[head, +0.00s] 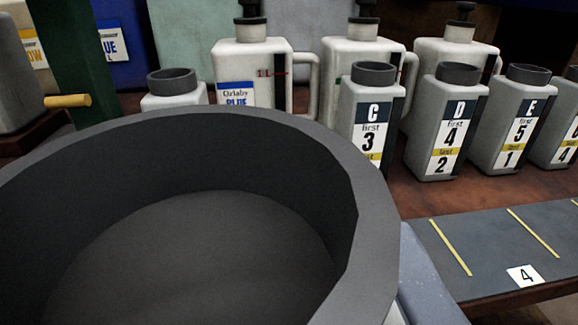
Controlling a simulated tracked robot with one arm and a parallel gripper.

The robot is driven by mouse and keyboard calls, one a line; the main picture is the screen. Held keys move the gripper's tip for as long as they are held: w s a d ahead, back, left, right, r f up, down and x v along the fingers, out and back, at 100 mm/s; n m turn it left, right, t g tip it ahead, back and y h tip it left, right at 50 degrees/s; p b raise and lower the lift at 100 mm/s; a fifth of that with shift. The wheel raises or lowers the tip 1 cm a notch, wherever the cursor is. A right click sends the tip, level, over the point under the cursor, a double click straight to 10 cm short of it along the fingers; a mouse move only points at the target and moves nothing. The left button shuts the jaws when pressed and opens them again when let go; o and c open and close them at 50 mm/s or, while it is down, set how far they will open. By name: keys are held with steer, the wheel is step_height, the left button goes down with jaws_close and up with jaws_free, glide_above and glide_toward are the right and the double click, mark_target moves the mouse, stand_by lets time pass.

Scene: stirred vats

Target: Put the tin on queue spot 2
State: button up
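A large dark grey round opening (200,240) fills the lower left of the head view, very close to the camera. It looks like the collar of a tin seen from above, and its inside looks empty. A pale blue-grey surface (425,285) shows just below its right edge; I cannot tell whether it is the tin's body. The fingers of my gripper do not show. The queue strip (480,235) is at the lower right, grey with yellow lines and a card reading 4 (525,275). Queue spot 2 is not visible.
Pale tins with dark collars stand on a brown surface: C (370,115), D (445,125), E (510,120), one cut off at the right. Larger handled jugs (250,70) stand behind. A green post (85,60) with a yellow peg (68,100) is at left.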

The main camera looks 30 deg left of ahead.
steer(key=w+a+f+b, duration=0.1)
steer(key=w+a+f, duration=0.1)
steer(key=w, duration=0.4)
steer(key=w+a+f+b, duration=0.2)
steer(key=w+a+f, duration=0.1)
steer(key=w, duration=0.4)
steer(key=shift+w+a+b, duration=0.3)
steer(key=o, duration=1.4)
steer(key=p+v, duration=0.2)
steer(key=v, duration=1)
